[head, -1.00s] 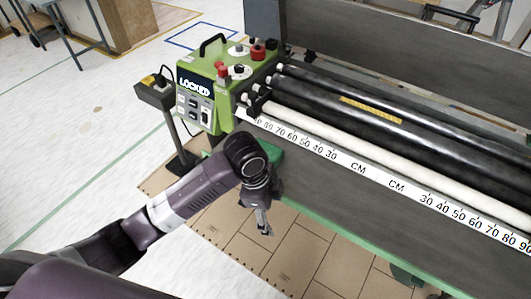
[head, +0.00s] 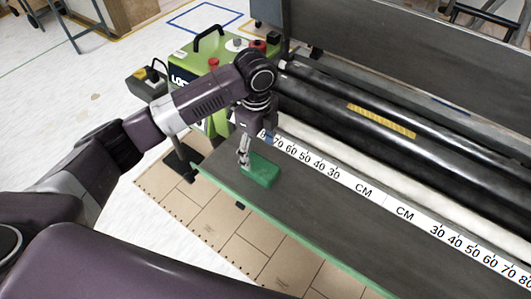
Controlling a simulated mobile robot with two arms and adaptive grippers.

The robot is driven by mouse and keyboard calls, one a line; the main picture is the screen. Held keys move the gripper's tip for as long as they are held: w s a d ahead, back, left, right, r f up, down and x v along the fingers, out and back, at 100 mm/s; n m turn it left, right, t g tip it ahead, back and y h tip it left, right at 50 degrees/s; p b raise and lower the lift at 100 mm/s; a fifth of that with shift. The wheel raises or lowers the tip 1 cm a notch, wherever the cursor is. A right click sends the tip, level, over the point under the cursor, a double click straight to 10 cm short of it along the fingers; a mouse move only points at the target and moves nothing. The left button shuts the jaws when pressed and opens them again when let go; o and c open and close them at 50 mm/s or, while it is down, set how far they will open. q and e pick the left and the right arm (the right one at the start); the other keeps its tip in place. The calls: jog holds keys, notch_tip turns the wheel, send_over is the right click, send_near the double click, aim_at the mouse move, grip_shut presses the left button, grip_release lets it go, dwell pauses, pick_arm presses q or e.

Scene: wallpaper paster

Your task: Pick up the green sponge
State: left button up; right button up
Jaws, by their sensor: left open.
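The green sponge (head: 263,172) is a small green block lying on the grey table (head: 315,210) of the paster, near its left end and in front of the white centimetre scale. My left gripper (head: 244,162) points down with its fingers at the left end of the sponge. It is open. Whether the fingers touch the sponge or straddle it cannot be told from this angle. My right gripper is not in view.
The green control box (head: 204,62) stands behind my left arm, partly hidden by it. Black and white rollers (head: 340,110) run along the back of the table. Brown board (head: 205,210) covers the floor in front. The table right of the sponge is clear.

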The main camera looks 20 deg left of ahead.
aim_at(260, 165)
pick_arm(q)
jog(key=shift+w+f, duration=0.15)
jog(key=shift+w, duration=0.15)
jog(key=shift+f, duration=0.35)
jog(key=f, duration=0.1)
jog(key=s+f+p, duration=0.1)
jog(key=f, duration=0.1)
jog(key=shift+s+d+f+p, duration=0.3)
jog(key=shift+f+p, duration=0.05)
jog(key=shift+f, duration=0.05)
notch_tip(260, 165, down, 2)
jog(key=shift+w+f, duration=0.1)
jog(key=shift+w, duration=0.05)
jog(key=shift+f, duration=0.25)
jog(key=c, duration=1.1)
jog(key=shift+c, duration=0.2)
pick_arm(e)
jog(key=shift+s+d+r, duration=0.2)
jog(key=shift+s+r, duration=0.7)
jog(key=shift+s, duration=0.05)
